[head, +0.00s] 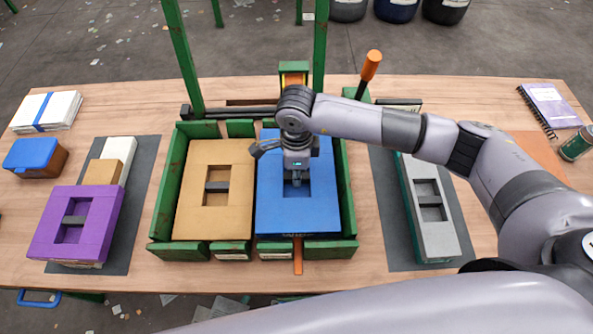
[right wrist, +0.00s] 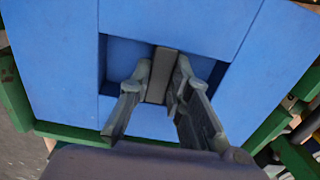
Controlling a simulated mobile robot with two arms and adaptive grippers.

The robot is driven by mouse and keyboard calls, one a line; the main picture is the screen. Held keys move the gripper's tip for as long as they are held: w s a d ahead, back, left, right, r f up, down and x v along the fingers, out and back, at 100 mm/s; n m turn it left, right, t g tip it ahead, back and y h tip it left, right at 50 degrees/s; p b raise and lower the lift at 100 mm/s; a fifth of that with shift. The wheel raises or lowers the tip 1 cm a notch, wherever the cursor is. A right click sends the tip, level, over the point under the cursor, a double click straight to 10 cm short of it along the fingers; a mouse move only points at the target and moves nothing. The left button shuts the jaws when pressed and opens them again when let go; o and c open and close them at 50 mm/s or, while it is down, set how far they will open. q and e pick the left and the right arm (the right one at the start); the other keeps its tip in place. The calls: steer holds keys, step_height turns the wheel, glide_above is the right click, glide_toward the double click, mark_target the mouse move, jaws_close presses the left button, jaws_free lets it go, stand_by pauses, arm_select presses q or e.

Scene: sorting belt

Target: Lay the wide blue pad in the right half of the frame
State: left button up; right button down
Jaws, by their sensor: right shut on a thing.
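The wide blue pad (head: 322,212) is in the right half of the green frame (head: 345,200), flat and roughly level. Whether it rests fully on the bottom or sits slightly high is hard to tell. My right gripper (head: 297,180) is above the pad's recessed middle. In the right wrist view, the gripper (right wrist: 163,88) is shut on the grey grip bar (right wrist: 161,68) in the recess of the blue pad (right wrist: 58,65). A tan pad (head: 236,212) lies in the left half of the frame. My left gripper is not in view.
A purple pad (head: 102,222) lies on a stack on the left dark mat (head: 143,180). A grey pad (head: 437,228) lies on the right mat (head: 393,230). A lever with an orange knob (head: 371,62) and green posts (head: 184,60) stand behind the frame.

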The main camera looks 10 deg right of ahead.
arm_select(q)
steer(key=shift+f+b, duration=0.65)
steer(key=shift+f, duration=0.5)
arm_select(e)
steer(key=shift+f, duration=1.2)
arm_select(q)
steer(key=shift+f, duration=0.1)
arm_select(e)
steer(key=shift+f+b, duration=0.75)
steer(key=shift+b, duration=0.05)
steer(key=c, duration=1.4)
jaws_free()
steer(key=shift+r, duration=0.1)
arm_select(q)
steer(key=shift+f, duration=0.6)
arm_select(e)
step_height(320, 180, up, 12)
